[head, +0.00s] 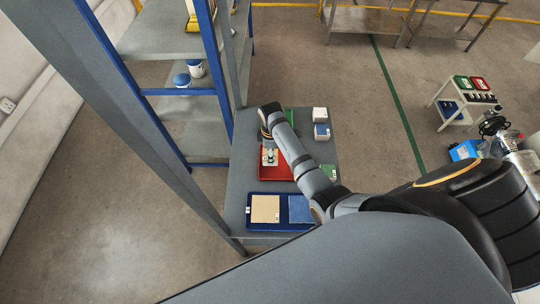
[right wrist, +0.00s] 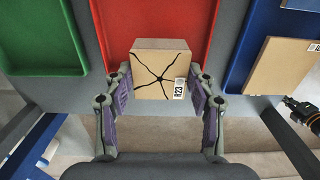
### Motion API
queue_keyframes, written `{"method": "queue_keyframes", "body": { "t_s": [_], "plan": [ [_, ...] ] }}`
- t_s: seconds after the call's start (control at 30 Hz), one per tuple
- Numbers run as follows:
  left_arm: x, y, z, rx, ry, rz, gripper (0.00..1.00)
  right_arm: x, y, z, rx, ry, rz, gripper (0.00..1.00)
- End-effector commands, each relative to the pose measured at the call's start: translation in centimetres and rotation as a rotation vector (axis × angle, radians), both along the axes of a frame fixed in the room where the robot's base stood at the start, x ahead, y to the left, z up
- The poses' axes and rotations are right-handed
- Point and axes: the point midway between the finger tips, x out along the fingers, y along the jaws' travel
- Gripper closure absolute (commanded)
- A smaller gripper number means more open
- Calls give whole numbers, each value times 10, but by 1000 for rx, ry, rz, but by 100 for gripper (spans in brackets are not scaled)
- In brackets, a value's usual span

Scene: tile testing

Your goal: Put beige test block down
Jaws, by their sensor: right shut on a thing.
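The red tray (right wrist: 187,22) is behind the block in the right wrist view. In the head view my right gripper (head: 269,149) is over the red tray (head: 276,173), and the block (head: 269,158) shows small below it. I cannot tell whether the block touches the tray. My left gripper is not in view.
A blue tray (head: 280,228) in front holds a beige tile (head: 265,209) and a blue tile (head: 300,208). A green tray (right wrist: 37,38) lies on the red tray's other side. Pale blocks (head: 320,114) stand at the table's back right. A blue-framed shelf (head: 215,75) stands left.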

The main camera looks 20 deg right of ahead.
Motion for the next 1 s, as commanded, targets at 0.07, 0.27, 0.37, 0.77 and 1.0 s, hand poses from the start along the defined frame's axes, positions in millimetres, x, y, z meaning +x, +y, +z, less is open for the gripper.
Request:
{"method": "queue_keyframes", "body": {
  "t_s": [0.07,0.27,0.37,0.77,1.0],
  "plan": [
    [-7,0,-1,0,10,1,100,2,0,-2,0,-1,0,92],
    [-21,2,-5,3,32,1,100,11,0,-16,0,1,0,92],
    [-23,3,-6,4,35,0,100,9,0,-34,-1,3,0,92],
    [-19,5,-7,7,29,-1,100,10,0,-43,0,-1,0,92],
    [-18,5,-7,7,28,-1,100,9,0,-45,-1,0,0,21]
  ]
}}
